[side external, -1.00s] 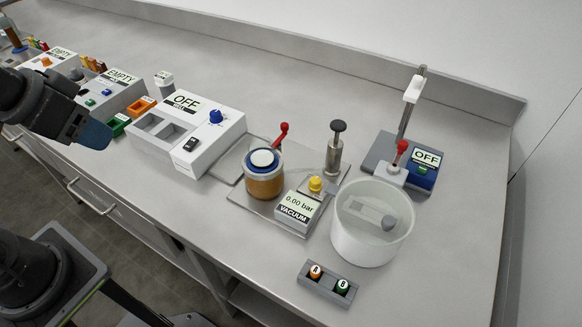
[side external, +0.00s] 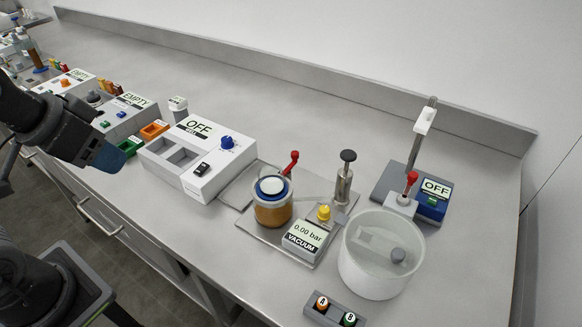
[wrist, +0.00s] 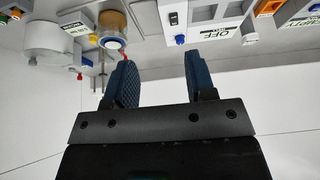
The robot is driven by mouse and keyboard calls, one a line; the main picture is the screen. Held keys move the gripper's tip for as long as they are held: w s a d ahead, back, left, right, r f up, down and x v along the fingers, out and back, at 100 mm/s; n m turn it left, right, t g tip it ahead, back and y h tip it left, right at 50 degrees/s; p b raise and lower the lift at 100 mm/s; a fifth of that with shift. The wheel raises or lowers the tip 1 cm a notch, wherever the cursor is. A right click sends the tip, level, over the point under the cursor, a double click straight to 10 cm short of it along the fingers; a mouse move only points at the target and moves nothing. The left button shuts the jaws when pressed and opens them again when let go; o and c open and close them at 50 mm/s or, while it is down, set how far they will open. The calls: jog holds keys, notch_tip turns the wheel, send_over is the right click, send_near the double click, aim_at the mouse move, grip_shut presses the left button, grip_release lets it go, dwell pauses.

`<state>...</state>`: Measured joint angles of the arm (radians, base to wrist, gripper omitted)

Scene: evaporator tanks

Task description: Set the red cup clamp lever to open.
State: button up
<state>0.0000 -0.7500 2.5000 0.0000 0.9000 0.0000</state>
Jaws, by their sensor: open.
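One red lever (side external: 291,161) stands tilted behind the amber jar (side external: 272,207) on the vacuum plate. I cannot tell from the pictures which is the cup clamp lever. My gripper (side external: 108,158) is at the left, over the bench's front edge, well apart from both. In the wrist view my gripper (wrist: 160,82) has its blue fingers spread with nothing between them. The jar (wrist: 112,30) shows beyond the left finger.
A white cell box (side external: 200,165) reading OFF lies between my gripper and the vacuum plate. A vacuum gauge (side external: 305,238), a grey plunger post (side external: 345,180) and a two-button box (side external: 334,312) are nearby. The bench behind them is clear.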

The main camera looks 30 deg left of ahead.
dwell(0.4)
jog(key=shift+c, duration=0.6)
jog(key=w+d+r+n+g, duration=0.1)
jog(key=w+d+r, duration=0.1)
jog(key=w+r, duration=0.4)
jog(key=n+g, duration=0.4)
jog(key=g, duration=0.1)
send_over(295, 153)
notch_tip(295, 153, down, 6)
jog(key=shift+y, duration=0.3)
notch_tip(295, 153, down, 13)
jog(key=shift+w+f, duration=0.1)
jog(key=shift+c, duration=0.2)
